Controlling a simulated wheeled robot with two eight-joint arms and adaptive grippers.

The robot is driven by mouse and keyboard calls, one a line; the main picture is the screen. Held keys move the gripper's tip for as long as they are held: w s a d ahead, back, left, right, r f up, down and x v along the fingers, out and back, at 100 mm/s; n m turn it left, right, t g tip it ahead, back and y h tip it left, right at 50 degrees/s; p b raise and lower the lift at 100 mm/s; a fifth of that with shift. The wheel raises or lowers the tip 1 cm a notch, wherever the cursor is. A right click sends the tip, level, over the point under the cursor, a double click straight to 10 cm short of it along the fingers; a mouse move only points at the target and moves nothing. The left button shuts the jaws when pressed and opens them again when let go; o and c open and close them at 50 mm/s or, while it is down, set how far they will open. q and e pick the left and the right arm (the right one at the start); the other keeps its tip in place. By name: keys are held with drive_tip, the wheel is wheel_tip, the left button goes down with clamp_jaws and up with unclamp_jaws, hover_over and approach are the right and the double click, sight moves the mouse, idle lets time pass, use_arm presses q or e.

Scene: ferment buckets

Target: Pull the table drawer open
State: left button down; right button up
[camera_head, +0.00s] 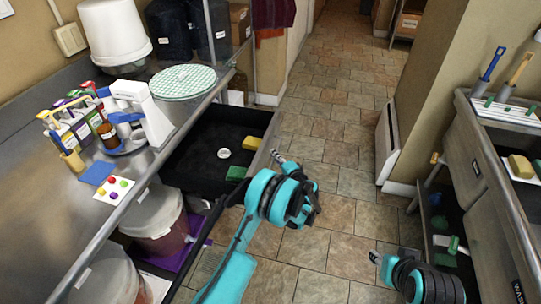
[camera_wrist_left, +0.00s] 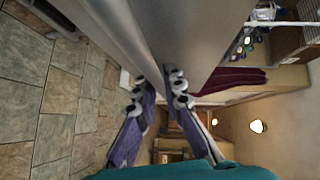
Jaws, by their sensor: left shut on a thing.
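The table drawer (camera_head: 211,140) is black inside and stands pulled out from under the metal table (camera_head: 50,190). A yellow sponge (camera_head: 253,142), a green sponge (camera_head: 236,173) and a small white round thing (camera_head: 224,153) lie in it. My left gripper (camera_head: 277,157) is at the drawer's metal front edge, on its right side. In the left wrist view its two fingers (camera_wrist_left: 159,86) are shut on the drawer's metal front panel (camera_wrist_left: 130,45), one finger on each side. My right gripper (camera_head: 376,257) is low over the floor at the right, away from the drawer; its jaws are unclear.
On the table stand a white device (camera_head: 149,113), several small boxes and bottles, and a white bucket (camera_head: 115,35). Lidded buckets (camera_head: 155,218) stand below. The tiled floor (camera_head: 335,130) between is clear.

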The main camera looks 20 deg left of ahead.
use_arm(q)
drive_tip(key=c, duration=1.9)
unclamp_jaws()
drive_tip(key=shift+d, duration=0.1)
drive_tip(key=v, duration=1.2)
drive_tip(key=shift+f, duration=0.1)
